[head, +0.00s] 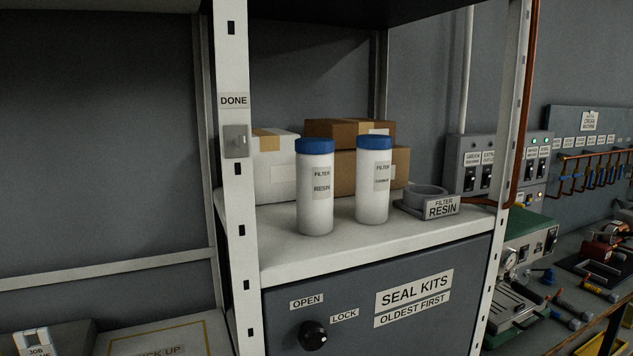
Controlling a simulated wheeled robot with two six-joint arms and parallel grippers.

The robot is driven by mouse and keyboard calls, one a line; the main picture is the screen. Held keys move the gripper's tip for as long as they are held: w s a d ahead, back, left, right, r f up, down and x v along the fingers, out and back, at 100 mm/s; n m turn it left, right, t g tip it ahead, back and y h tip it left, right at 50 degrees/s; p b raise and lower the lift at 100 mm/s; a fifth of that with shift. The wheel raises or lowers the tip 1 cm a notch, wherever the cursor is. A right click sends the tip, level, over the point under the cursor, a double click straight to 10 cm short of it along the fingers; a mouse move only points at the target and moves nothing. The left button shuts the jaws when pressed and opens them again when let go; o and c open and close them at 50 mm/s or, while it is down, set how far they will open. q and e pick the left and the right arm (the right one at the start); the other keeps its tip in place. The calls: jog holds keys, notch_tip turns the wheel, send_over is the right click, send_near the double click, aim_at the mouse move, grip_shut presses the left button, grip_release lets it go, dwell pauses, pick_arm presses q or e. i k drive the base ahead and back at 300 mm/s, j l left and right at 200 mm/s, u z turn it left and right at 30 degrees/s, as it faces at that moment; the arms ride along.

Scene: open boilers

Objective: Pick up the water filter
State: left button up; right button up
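Two white filter cartridges with blue caps stand upright on the white shelf (385,235). The left cartridge (316,205) has a label reading "FILTER RESIN". The right cartridge (372,208) has a label reading "FILTER" with a second word too small to read surely. They stand a small gap apart. Neither of my grippers is in view.
Brown boxes (350,129) and a white box (276,181) stand behind the cartridges. A white post (236,190) with a switch rises at the shelf's left front. Another post (511,110) and a copper pipe (531,100) stand at the right. A "SEAL KITS" cabinet (400,335) is below.

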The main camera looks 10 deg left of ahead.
aim_at(314, 156)
jog(key=u, duration=0.25)
jog(key=l+u, duration=0.4)
jog(key=l, duration=0.35)
jog(key=l+u, duration=0.4)
jog(key=l, duration=0.9)
jog(key=k+l, duration=0.15)
jog(key=l, duration=0.45)
jog(key=l+u, duration=0.1)
jog(key=l, duration=0.45)
